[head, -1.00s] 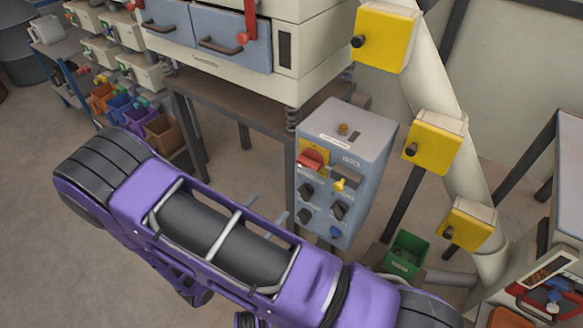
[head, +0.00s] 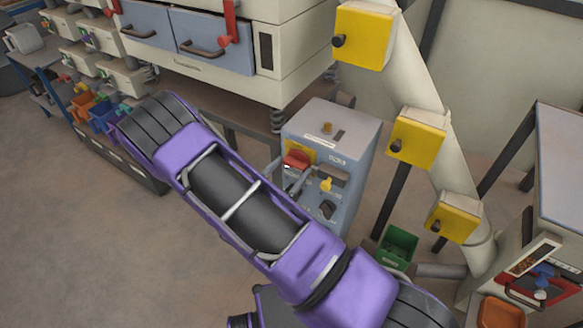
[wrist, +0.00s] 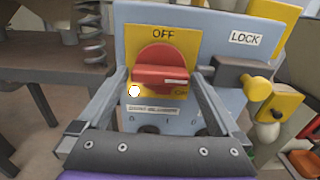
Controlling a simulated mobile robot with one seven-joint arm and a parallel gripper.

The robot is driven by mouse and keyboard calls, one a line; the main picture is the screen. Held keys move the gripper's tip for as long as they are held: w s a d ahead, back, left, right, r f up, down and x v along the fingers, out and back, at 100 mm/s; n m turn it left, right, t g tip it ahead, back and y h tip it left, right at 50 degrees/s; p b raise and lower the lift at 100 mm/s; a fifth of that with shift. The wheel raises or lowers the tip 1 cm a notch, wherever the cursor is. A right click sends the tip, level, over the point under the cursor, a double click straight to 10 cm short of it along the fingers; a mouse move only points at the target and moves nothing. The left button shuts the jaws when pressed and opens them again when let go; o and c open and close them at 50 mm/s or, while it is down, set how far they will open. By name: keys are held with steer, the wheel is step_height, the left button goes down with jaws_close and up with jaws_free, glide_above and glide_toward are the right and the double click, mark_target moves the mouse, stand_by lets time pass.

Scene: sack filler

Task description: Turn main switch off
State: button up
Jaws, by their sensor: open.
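The main switch is a red rotary knob (wrist: 160,75) on a yellow plate (wrist: 182,40) on the blue-grey control box. The plate reads OFF at the top and ON at the lower right. The knob's bar lies roughly sideways, with a white mark at its right end toward ON. In the head view the red knob (head: 297,159) is partly covered by my gripper (head: 286,176). My open gripper (wrist: 159,76) has one finger on each side of the knob in the wrist view. I cannot tell whether the fingers touch it.
A yellow knob (wrist: 257,88) by the LOCK label sits right of the switch. Dark knobs (head: 327,208) are lower on the box. A pipe with yellow boxes (head: 417,138) stands to the right. A green bin (head: 398,247) is below.

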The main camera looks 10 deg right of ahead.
steer(key=shift+w+d, duration=0.25)
steer(key=shift+d, duration=0.05)
steer(key=c, duration=1.1)
steer(key=shift+o, duration=0.2)
